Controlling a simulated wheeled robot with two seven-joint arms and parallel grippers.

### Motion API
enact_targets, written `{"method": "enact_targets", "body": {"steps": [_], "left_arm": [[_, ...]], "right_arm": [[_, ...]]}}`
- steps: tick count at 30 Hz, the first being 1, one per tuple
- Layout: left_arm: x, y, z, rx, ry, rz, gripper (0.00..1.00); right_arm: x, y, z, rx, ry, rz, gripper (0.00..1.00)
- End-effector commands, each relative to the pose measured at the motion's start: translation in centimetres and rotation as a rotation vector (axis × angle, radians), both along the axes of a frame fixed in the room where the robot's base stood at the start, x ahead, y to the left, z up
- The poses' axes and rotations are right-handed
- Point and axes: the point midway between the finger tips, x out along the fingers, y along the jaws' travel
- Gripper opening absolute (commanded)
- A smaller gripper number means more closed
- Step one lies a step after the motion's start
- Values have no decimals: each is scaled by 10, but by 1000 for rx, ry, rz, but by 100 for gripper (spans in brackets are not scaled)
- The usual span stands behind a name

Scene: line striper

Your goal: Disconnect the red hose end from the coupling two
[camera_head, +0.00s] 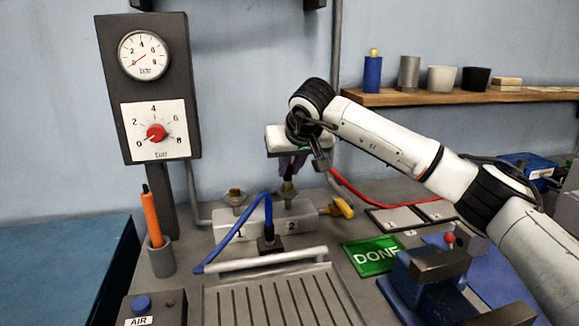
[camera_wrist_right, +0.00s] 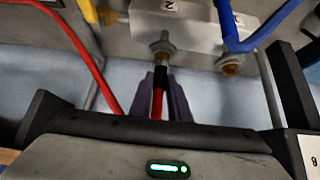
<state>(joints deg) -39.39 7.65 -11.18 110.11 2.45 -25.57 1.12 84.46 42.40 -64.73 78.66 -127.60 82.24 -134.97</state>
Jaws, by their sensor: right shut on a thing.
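My right gripper (camera_head: 288,163) is above coupling two (camera_head: 289,191) on the pale manifold block, fingers pointing down. In the right wrist view the purple fingers of my right gripper (camera_wrist_right: 162,82) are shut around the red hose end (camera_wrist_right: 157,104), which has a dark band and a brass-coloured tip. The tip meets coupling two (camera_wrist_right: 162,47) in line with it; I cannot tell how deeply it is seated. The red hose (camera_head: 372,202) runs from behind the gripper to the right. My left gripper is not in view.
Coupling one (camera_head: 235,198) stands left of coupling two. A blue hose (camera_head: 239,230) arches in front of the block, and a yellow handle (camera_head: 342,207) sits at its right end. A slotted tray (camera_head: 270,298) and green DONE panel (camera_head: 373,256) lie nearer.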

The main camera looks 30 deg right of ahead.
Motion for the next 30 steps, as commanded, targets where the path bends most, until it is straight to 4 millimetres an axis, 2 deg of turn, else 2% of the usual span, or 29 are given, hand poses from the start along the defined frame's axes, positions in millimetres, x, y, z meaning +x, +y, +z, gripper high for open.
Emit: {"method": "enact_targets", "body": {"steps": [1, 17, 30], "left_arm": [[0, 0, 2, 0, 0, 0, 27], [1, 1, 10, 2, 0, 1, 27], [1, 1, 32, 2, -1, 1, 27]], "right_arm": [[1, -1, 6, -1, -8, 0, 0], [1, 0, 11, 0, -5, 0, 0], [1, -1, 33, -1, -5, -1, 0]]}}
